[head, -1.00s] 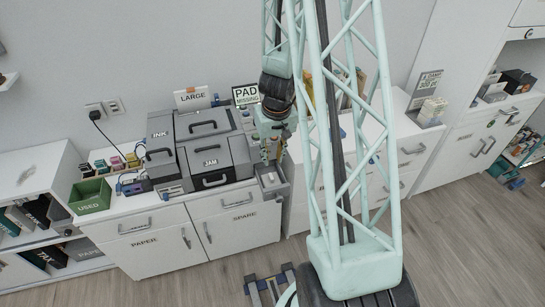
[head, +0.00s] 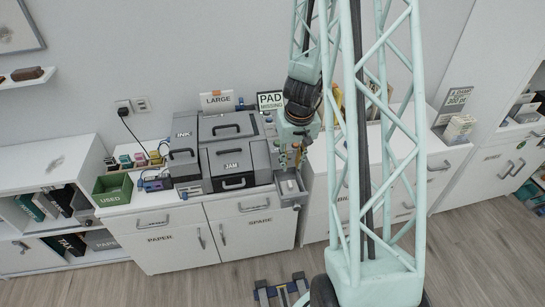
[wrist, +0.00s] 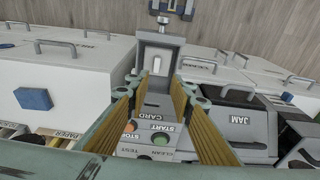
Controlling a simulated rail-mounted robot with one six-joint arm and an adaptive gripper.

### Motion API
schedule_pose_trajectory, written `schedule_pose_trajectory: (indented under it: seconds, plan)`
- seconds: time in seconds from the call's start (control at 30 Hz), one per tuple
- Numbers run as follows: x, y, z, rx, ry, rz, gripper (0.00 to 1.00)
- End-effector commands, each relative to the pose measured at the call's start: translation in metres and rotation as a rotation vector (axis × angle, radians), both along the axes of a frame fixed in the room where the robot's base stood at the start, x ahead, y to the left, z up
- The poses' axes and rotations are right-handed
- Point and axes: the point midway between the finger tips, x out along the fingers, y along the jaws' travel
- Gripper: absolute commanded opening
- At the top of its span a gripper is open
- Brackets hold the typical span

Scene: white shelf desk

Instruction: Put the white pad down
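A small white piece (wrist: 155,65), which looks like the white pad, lies in the grey tray (wrist: 148,42) at the front of the printer in the wrist view. The tray also shows in the head view (head: 302,199). My gripper (wrist: 159,86) is open, with its two ribbed yellow fingers apart and nothing visible between them. Its tips point toward the tray, with the white piece past them in the picture. In the head view my gripper (head: 291,160) hangs just above the tray; whether it touches anything cannot be told.
Buttons marked START and CLEAN (wrist: 158,139) sit below the fingers in the wrist view. The grey printer (head: 236,155) stands left of my gripper. A PAD MISSING sign (head: 270,101) stands behind. A green USED bin (head: 112,190) is at the left end.

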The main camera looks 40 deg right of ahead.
Motion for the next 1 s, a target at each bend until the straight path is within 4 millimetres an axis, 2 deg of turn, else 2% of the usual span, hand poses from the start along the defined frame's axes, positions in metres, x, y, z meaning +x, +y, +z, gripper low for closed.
schedule_pose_trajectory:
  seconds: [0.27, 0.6, 1.0]
  plan:
    - [0.014, 0.028, 0.042, 0.010, -0.034, 0.037, 0.22]
    - [0.023, 0.077, 0.106, 0.028, -0.076, 0.098, 0.22]
    - [0.017, 0.134, 0.176, 0.045, -0.110, 0.169, 0.22]
